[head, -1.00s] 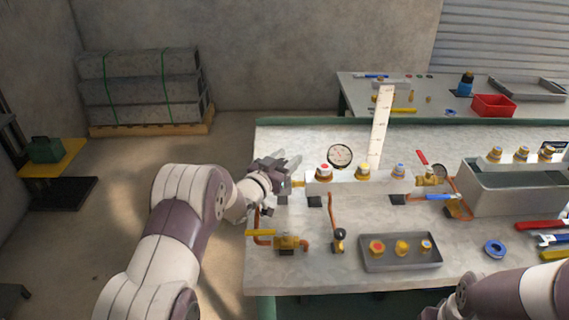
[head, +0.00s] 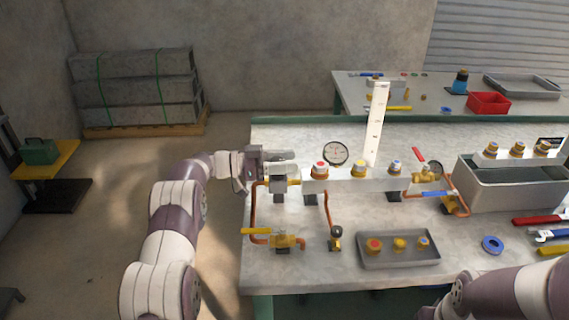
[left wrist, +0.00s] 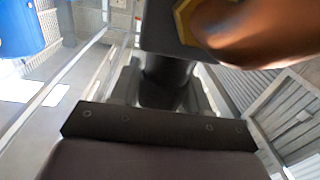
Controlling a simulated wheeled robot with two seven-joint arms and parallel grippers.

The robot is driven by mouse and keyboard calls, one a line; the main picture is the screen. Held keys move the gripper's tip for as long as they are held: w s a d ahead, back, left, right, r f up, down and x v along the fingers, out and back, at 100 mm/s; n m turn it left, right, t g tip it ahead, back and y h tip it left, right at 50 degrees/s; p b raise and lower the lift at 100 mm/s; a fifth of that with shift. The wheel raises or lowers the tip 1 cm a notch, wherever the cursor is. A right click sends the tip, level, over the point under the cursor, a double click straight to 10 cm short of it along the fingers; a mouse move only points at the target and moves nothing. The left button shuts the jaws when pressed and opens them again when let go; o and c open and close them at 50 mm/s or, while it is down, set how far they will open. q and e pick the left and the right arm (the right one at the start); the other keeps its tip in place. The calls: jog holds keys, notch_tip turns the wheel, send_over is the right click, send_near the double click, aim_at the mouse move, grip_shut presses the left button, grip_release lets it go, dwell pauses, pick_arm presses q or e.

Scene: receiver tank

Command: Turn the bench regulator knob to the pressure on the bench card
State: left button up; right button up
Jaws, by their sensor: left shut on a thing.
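The bench regulator is a grey block (head: 279,177) with brass fittings at the left end of the pale manifold (head: 345,184). In the left wrist view its dark round knob (left wrist: 165,80) sits between my fingers, below the grey body. My left gripper (head: 268,160) reaches in from the left and is shut on this knob. A round white gauge (head: 335,153) stands behind the manifold; its reading is too small to tell. A tall white card or scale (head: 376,125) stands beside it, its marks unreadable. My right gripper is out of view.
Copper pipes and a yellow-handled valve (head: 284,240) lie below the regulator. A grey tray (head: 398,260) with several brass caps is at the front. A grey tank (head: 505,192) and wrenches (head: 540,219) are at right. My right arm is at lower right.

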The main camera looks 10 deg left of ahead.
pick_arm(q)
jog(key=shift+s+m+g+h+b, duration=0.15)
jog(key=shift+m+g+h+b, duration=0.35)
jog(key=shift+m+g, duration=0.75)
jog(key=shift+r+g, duration=0.1)
jog(key=shift+g, duration=0.25)
jog(key=o, duration=1)
jog(key=shift+d, duration=0.1)
jog(key=shift+c, duration=0.2)
